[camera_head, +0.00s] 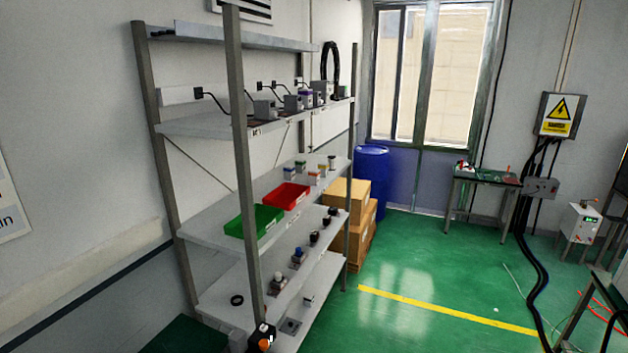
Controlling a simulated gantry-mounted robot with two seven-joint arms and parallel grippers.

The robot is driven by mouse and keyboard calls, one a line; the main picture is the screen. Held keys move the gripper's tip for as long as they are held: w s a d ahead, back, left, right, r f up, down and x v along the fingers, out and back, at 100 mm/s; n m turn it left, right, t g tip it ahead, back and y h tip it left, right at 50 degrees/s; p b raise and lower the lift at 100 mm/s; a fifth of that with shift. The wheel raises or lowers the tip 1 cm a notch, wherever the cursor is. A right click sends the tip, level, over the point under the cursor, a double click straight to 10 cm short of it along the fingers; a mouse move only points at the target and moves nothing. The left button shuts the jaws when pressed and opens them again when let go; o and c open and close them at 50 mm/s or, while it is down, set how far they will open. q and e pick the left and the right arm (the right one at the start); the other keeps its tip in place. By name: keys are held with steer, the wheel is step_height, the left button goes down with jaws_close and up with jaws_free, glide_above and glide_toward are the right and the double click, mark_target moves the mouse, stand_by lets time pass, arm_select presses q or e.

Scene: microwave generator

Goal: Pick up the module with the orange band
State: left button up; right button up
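Several small box-shaped modules with coloured bands stand on the middle shelf of a grey rack, behind and right of the red bin. One module (322,169) there seems to have an orange or yellow band; it is too small to be sure. A module with a purple band (289,174) and one with a reddish band (314,178) stand near it. Neither of my grippers shows in the head view, so their state and distance from the modules cannot be seen.
The shelf rack (240,150) has upright posts at its front. A green bin (254,221) and a red bin (287,196) sit on the middle shelf. Cardboard boxes (352,194) and a blue barrel (371,172) stand beyond the rack. Green floor right of it is mostly clear.

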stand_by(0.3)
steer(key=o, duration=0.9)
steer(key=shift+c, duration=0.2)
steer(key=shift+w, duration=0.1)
